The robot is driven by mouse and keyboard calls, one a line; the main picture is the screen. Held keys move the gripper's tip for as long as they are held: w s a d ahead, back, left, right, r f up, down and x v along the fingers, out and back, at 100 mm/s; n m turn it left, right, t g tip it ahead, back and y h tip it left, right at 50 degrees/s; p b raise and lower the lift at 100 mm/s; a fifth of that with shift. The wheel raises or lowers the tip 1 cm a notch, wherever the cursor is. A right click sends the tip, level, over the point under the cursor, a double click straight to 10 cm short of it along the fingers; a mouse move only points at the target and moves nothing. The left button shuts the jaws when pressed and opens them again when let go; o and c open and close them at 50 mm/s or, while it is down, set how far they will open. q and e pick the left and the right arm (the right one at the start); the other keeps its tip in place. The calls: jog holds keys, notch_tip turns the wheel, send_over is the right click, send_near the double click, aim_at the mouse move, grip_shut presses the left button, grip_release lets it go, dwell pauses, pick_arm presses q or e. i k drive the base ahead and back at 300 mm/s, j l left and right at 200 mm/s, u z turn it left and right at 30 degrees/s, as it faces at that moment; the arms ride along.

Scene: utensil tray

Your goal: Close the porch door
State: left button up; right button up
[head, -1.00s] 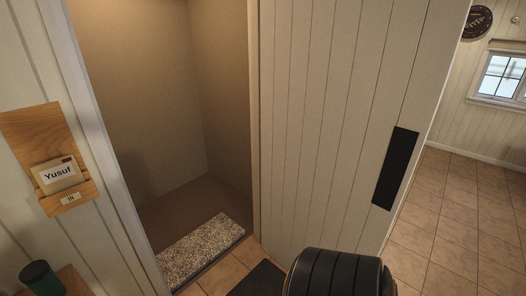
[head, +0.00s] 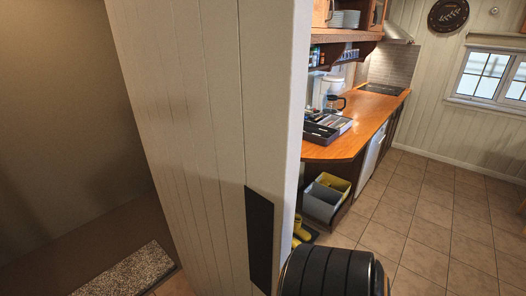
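The porch door (head: 205,120) is a pale panelled door standing open in the middle-left of the head view. A black plate (head: 259,238) is on its face near the free edge. The porch opening (head: 55,120) is to its left, with a speckled mat (head: 125,272) on its floor. A black ribbed cylindrical part, which I take as mine, shows at the bottom, right of the door. Neither of my grippers is visible, and I cannot tell whether anything touches the door.
A wooden counter (head: 345,146) with a utensil tray (head: 327,128) and coffee maker (head: 335,104) is behind the door, right. Grey and yellow bins (head: 322,200) and yellow boots (head: 300,228) stand below it. The tiled floor (head: 415,215) at right is clear.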

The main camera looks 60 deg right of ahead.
aim_at(216, 90)
jog(key=k+l, duration=0.15)
jog(key=l, duration=0.2)
jog(key=k+l, duration=0.1)
jog(key=l, duration=0.3)
jog(key=k+l, duration=0.15)
jog(key=l, duration=0.2)
jog(key=k+l, duration=0.15)
jog(key=l, duration=0.2)
jog(key=k+l, duration=0.1)
jog(key=l, duration=0.3)
jog(key=k+l, duration=0.15)
jog(key=l, duration=0.2)
jog(key=k+l, duration=0.15)
jog(key=l, duration=0.2)
